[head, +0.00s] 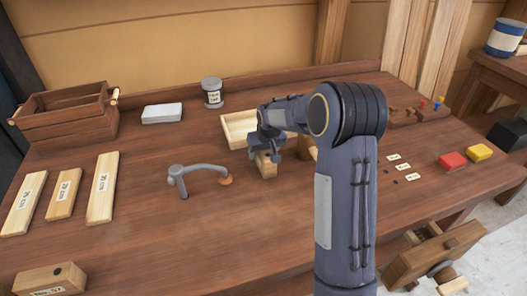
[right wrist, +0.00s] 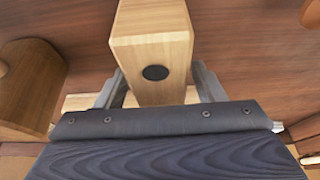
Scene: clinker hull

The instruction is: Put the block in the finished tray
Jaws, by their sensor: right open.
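A pale wooden block (head: 265,168) stands on the bench under my right gripper (head: 268,152). In the right wrist view the block (right wrist: 152,40) shows a round dark spot on its near face. My right gripper (right wrist: 158,95) is open, with one finger on each side of the block. A shallow light wooden tray (head: 234,136) lies just behind the gripper, its right part hidden by my arm. I cannot read any mark naming it the finished tray. Another wooden block (head: 44,281) with a dark spot and a label lies at the front left. My left gripper is not in view.
A grey clamp-like tool (head: 203,169) lies left of the gripper. Several labelled planks (head: 102,190) and a brown crate (head: 62,125) are at the left. A tin (head: 212,92) stands at the back. Red (head: 453,160) and yellow (head: 479,152) pieces lie at the right.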

